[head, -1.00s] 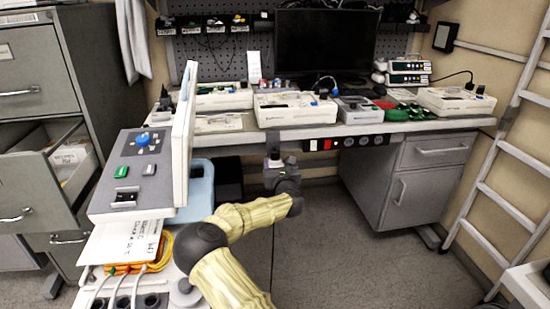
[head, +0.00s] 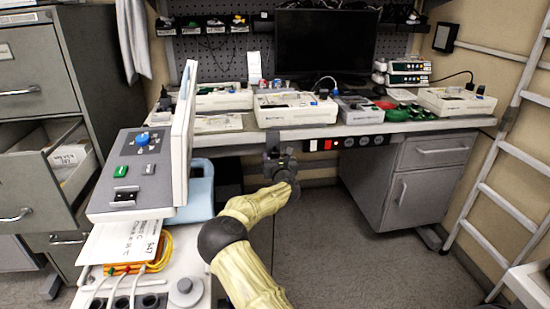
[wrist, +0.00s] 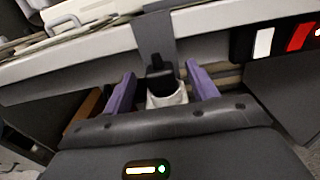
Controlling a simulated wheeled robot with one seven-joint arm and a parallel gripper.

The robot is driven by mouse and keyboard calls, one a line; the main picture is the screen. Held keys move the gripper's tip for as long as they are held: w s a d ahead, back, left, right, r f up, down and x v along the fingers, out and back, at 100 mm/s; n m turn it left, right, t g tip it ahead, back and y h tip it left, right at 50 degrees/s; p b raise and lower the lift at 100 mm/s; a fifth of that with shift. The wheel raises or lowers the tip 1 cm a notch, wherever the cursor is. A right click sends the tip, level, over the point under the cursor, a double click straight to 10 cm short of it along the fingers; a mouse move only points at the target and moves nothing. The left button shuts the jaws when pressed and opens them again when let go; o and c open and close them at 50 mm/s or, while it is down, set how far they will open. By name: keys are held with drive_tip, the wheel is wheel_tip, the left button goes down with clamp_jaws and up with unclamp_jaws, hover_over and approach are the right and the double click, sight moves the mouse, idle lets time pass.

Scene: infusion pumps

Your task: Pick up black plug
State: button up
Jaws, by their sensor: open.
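In the wrist view, the two purple fingers of my gripper (wrist: 160,76) are spread apart just below the table's front edge. A small black plug-like piece (wrist: 160,80) with a pale base shows between the fingers, with a gap on each side. Its lower part is hidden behind the gripper body. I cannot tell how far in depth it is from the fingertips. In the head view, my gripper (head: 279,158) is in front of the table edge, left of the socket strip. The plug-like piece is too small to make out there.
The workbench (head: 400,126) carries white pump units (head: 295,107) and a dark monitor (head: 326,45). A socket strip (head: 343,143) runs along its front edge, with a grey drawer cabinet (head: 420,180) below. A cart with a tilted panel (head: 140,165) stands left of my arm.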

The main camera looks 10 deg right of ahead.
sight(275, 148)
drive_tip(key=shift+w, duration=1.45)
drive_tip(key=c, duration=1.2)
wheel_tip(275, 148, up, 10)
drive_tip(key=shift+f+p, duration=0.1)
drive_tip(key=shift+p, duration=0.8)
